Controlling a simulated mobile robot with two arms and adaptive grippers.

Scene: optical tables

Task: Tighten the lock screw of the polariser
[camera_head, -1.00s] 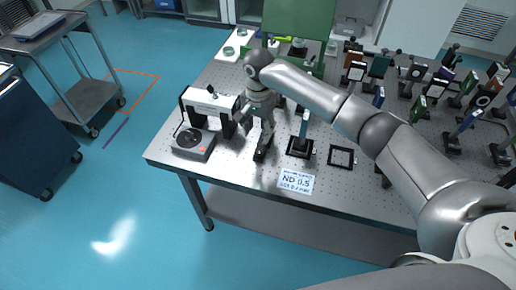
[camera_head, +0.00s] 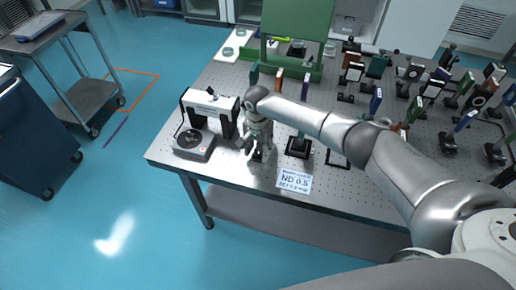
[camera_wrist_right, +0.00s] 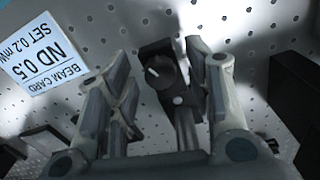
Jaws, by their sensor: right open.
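My right gripper (camera_head: 255,148) hangs fingers down near the front edge of the optical table, right of the black bridge-shaped stand. In the right wrist view the right gripper (camera_wrist_right: 158,60) is open. Between its spread fingers stands a small black mount with a round dial and a white line, apparently the polariser (camera_wrist_right: 157,72). A small pale round screw head (camera_wrist_right: 178,100) shows below the dial, apparently the lock screw. I see no clear finger contact with it. In the head view the gripper mostly hides the mount. My left gripper is not in view.
A card marked ND 0.5 (camera_head: 294,181) lies at the table's front edge. A post on a black square base (camera_head: 298,148) stands just right of the gripper. The white-and-black bridge stand (camera_head: 211,104) and grey device (camera_head: 194,145) are left. Several mounted optics crowd the right.

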